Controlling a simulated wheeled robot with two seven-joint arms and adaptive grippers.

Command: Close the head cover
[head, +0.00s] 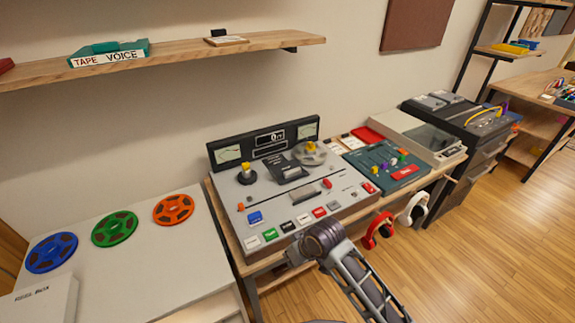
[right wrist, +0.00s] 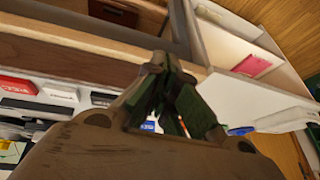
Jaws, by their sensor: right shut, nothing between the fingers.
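The tape machine (head: 338,200) sits on the wooden bench, with a meter panel along its back. A dark cover (head: 287,168), which looks like the head cover, stands tilted at the machine's middle, between the yellow-topped left hub (head: 246,175) and the grey reel on the right (head: 311,153). A grey block (head: 306,192) lies in front of it. My right gripper (head: 293,258) is at the machine's front edge, near the row of buttons, well apart from the cover. In the right wrist view its fingers (right wrist: 170,122) are together and empty. My left gripper is out of view.
A green mixer (head: 385,165) sits right of the machine. Red headphones (head: 378,230) and white headphones (head: 412,207) hang at the bench front. A shelf (head: 190,53) overhangs the back left.

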